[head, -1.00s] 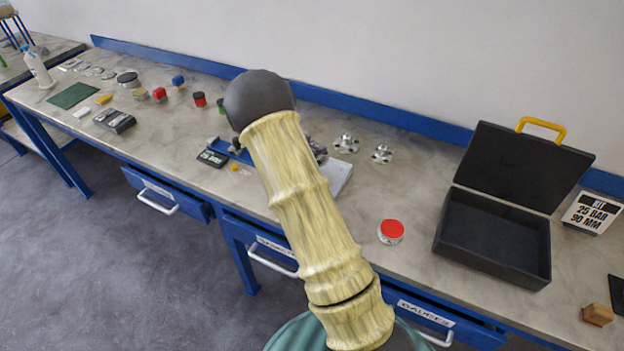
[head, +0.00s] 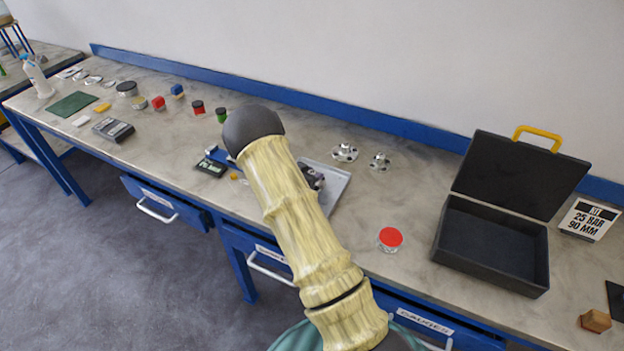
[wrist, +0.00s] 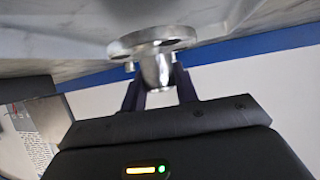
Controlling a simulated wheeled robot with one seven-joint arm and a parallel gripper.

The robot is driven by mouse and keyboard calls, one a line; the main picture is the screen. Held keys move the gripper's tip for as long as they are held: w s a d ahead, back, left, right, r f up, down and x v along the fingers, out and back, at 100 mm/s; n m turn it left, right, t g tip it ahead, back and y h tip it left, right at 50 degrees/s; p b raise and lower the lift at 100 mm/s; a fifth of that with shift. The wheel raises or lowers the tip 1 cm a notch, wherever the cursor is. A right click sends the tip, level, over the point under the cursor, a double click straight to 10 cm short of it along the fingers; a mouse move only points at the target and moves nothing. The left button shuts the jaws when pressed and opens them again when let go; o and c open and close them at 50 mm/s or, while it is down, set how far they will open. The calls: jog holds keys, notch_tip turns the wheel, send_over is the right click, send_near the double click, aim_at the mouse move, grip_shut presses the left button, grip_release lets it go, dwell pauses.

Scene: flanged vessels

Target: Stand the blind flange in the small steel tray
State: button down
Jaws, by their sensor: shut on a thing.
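In the wrist view my gripper (wrist: 158,88) is shut on the blind flange (wrist: 150,40), a shiny steel disc with a rounded boss. The boss sits between the two dark fingers and the disc faces the grey surface at the top of the picture. I cannot tell whether disc and surface touch. In the head view the small steel tray (head: 338,190) lies on the bench, partly hidden by my arm. My gripper (head: 314,178) shows only in part, over or at the tray; the held flange is hidden there.
Two steel flanges (head: 344,152) (head: 380,161) stand behind the tray. A red-topped tin (head: 390,239) and an open black case (head: 490,245) are to the right. A sign (head: 590,219) stands beyond the case. A dark device (head: 210,168) lies left of my arm. Bench between tray and case is mostly clear.

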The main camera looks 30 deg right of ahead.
jog(key=shift+f, duration=1.2)
jog(key=shift+f, duration=0.15)
jog(key=c, duration=1.1)
grip_release()
jog(key=shift+o, duration=0.2)
jog(key=b+v, duration=0.2)
jog(key=v, duration=1)
